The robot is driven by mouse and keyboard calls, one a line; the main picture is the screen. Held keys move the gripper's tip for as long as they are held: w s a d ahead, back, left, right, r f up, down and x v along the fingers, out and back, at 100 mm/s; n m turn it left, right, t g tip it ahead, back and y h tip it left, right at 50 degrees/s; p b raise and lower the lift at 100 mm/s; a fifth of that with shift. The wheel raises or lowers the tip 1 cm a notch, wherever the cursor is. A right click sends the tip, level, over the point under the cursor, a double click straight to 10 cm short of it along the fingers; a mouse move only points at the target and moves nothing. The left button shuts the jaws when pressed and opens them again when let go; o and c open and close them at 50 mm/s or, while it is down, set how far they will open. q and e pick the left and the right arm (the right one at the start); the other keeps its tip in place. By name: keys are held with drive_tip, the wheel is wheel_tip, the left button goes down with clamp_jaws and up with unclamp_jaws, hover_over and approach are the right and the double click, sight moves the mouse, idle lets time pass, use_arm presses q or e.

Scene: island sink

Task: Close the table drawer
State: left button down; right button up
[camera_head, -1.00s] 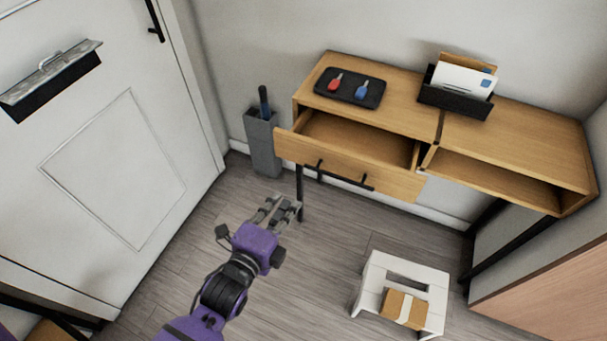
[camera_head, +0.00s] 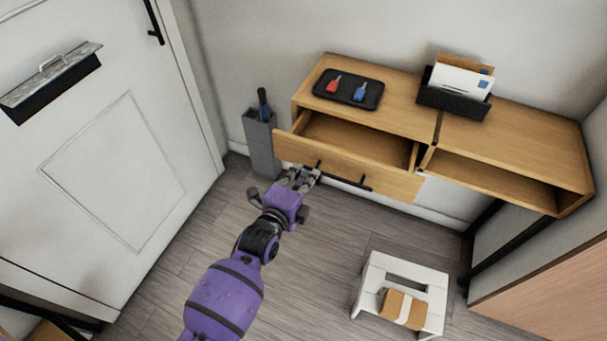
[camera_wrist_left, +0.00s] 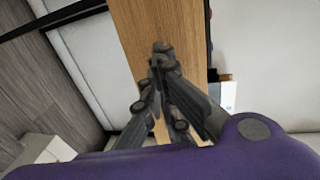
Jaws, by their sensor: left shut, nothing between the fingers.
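The wooden table (camera_head: 520,130) stands against the wall. Its left drawer (camera_head: 390,183) is pulled out, with the empty inside showing behind the front panel. A black bar handle (camera_head: 345,178) runs along the drawer front. My left gripper (camera_head: 305,172) is shut and empty, close to the left end of the handle and the drawer front. In the left wrist view the shut fingers (camera_wrist_left: 163,50) overlap the wooden panel (camera_wrist_left: 140,20); I cannot tell whether they touch it. My right gripper is not in view.
A black tray (camera_head: 348,98) with a red and a blue key fob and a letter holder (camera_head: 452,102) stand on the tabletop. A grey umbrella stand (camera_head: 262,150) is left of the drawer. A white stool (camera_head: 375,275) carrying a parcel (camera_head: 403,309) stands at front right.

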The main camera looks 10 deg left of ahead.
use_arm(q)
drive_tip(key=shift+w, duration=0.1)
drive_tip(key=b+x, duration=0.1)
drive_tip(key=x, duration=0.2)
drive_tip(key=r+x, duration=0.1)
drive_tip(key=x, duration=0.3)
drive_tip(key=r+b+x, duration=0.1)
drive_tip(key=x, duration=0.3)
drive_tip(key=shift+w+d+b, duration=0.15)
drive_tip(key=shift+w+b, duration=0.05)
drive_tip(key=shift+b, duration=0.15)
drive_tip(key=shift+w, duration=0.15)
drive_tip(key=shift+r, duration=0.2)
